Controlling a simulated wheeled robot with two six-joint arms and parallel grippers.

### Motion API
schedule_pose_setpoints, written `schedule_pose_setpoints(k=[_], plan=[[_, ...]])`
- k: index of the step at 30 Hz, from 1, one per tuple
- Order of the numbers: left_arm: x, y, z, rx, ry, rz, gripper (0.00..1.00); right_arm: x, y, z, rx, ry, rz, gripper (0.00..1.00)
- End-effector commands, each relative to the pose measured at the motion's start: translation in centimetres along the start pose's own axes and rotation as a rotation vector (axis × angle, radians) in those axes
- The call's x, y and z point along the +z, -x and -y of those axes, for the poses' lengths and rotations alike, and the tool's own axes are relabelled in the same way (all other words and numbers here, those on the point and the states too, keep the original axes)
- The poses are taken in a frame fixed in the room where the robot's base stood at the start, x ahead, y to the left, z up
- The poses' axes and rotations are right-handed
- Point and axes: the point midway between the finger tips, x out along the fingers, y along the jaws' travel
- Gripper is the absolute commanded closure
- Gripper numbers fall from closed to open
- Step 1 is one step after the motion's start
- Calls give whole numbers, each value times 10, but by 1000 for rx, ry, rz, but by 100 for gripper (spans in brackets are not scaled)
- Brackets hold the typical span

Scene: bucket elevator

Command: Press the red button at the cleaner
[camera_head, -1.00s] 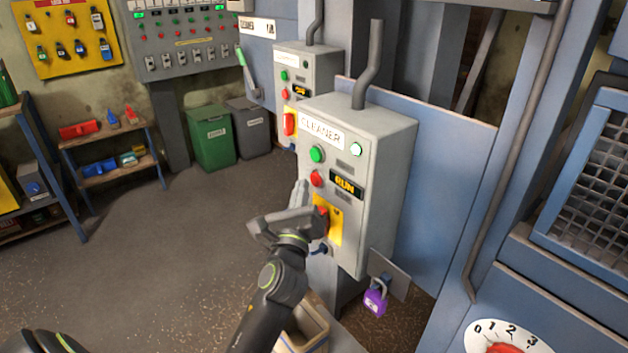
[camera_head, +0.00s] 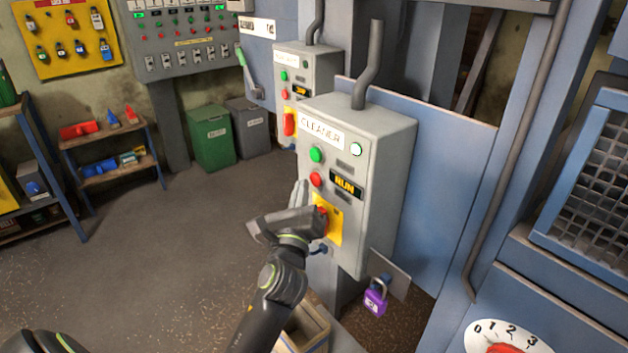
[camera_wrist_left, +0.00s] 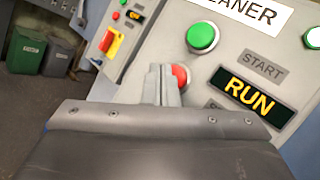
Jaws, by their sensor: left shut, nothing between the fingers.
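The grey cleaner box (camera_head: 385,160) has a white CLEANER label, a green button (camera_head: 316,154) and the red button (camera_head: 316,179) below it. Its display (camera_head: 346,185) reads RUN in yellow. My left gripper (camera_head: 301,187) is shut and empty, its fingers pointing up just left of the red button. In the left wrist view the closed fingertips (camera_wrist_left: 161,76) stand in front of the red button (camera_wrist_left: 181,75) and hide part of it. I cannot tell whether they touch it. My right gripper is out of view.
A yellow plate with a red switch (camera_head: 322,222) sits low on the box, right beside my left gripper. A purple padlock (camera_head: 375,300) hangs at its lower right. A similar second box (camera_head: 322,70) stands behind. Open floor (camera_head: 170,250) lies to the left.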

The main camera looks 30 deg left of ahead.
Motion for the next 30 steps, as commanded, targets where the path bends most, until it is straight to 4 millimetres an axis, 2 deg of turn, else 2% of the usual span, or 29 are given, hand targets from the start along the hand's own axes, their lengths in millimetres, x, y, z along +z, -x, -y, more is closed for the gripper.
schedule_pose_setpoints(k=[30], plan=[[-4, -6, 5, -1, -1, 1, 100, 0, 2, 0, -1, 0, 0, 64]])
